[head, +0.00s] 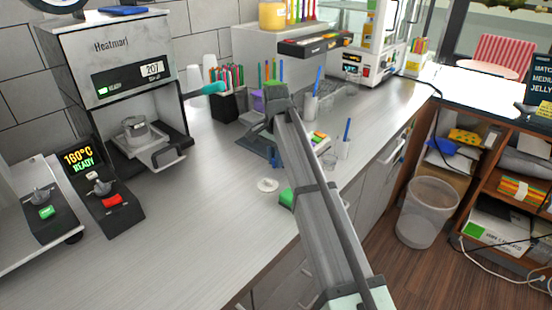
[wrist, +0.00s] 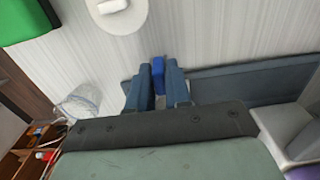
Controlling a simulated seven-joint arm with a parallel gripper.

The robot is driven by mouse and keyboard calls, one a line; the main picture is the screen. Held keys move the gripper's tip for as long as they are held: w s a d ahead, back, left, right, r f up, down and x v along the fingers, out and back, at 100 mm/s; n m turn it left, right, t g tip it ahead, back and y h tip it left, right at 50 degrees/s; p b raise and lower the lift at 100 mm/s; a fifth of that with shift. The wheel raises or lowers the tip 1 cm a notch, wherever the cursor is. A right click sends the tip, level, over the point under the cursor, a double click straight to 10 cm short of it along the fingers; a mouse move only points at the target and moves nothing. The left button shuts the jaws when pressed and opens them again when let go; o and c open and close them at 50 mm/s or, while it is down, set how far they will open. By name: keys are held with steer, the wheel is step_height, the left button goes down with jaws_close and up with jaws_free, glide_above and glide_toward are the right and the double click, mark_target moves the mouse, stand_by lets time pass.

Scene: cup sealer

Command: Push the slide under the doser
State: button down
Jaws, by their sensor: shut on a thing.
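My gripper (wrist: 158,68) is shut on a small blue block, perhaps the slide's handle (wrist: 158,76), which sits between its two grey-blue fingers in the wrist view. A long dark blue-grey rail or base (wrist: 250,84) runs to the right just beside the fingers. In the head view my arm reaches from the lower right over the counter and hides most of the doser. A dark flat base (head: 256,151) and a purple part (head: 258,102) show beside the arm. The slide itself and how it meets the base cannot be made out.
A white round lid-like piece (head: 267,185) and a green block (head: 287,198) lie on the counter close by. A cup sealer (head: 115,75) stands at left. Cups with blue sticks (head: 344,148) stand right of my arm.

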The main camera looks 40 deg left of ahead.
steer(key=a, duration=1.4)
steer(key=shift+d, duration=0.1)
steer(key=c, duration=1.1)
jaws_free()
steer(key=shift+c, duration=0.2)
